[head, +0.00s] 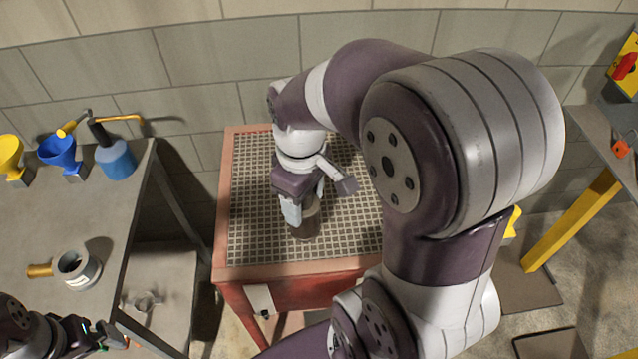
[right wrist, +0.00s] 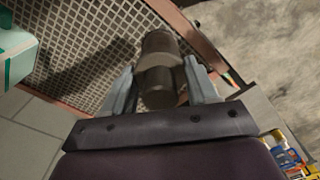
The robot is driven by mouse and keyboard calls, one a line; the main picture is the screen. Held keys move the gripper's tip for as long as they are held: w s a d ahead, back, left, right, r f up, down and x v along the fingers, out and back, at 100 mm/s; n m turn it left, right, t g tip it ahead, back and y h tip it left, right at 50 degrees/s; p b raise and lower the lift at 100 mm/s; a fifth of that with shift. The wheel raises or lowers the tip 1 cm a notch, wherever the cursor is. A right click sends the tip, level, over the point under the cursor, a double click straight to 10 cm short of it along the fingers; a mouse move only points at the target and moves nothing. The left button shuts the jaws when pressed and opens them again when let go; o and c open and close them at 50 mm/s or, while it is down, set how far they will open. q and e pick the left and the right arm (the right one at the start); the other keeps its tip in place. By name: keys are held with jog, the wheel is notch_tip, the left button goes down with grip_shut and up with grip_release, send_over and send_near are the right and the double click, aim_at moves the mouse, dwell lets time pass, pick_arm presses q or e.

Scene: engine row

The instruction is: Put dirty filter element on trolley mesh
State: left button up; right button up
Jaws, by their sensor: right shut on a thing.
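The dirty filter element is a dark grey-brown cylinder (head: 307,226) over the front-middle part of the trolley mesh (head: 255,215). My right gripper (head: 302,210) is shut on it from above. In the right wrist view the filter element (right wrist: 158,88) sits between the two fingers, with a paler collar around its middle. It looks roughly upright, at or just over the mesh; I cannot tell whether it touches. My right arm hides the right part of the trolley. My left gripper (head: 92,335) is at the lower left, by the bench's front edge; its jaws are unclear.
The grey bench (head: 30,225) at left holds a ring-shaped part with a brass handle (head: 75,267), a blue can (head: 115,160), a blue funnel (head: 62,152) and a yellow funnel (head: 10,155). The trolley has a raised red rim (head: 223,190). Mesh left of the gripper is clear.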

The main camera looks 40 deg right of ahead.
jog(key=w+f+p, duration=0.1)
jog(key=w+f, duration=0.2)
jog(key=w+a+f+p, duration=0.1)
jog(key=w+f, duration=0.2)
jog(key=w+f+p, duration=0.1)
jog(key=w+f, duration=0.2)
jog(key=w, duration=0.1)
jog(key=shift+a+f, duration=0.15)
jog(key=shift+f, duration=0.15)
jog(key=shift+s+f, duration=0.15)
jog(key=o, duration=1.3)
jog(key=shift+c, duration=0.2)
pick_arm(q)
jog(key=r, duration=0.1)
jog(key=a+r, duration=0.1)
jog(key=shift+w+r, duration=0.2)
jog(key=shift+r, duration=0.15)
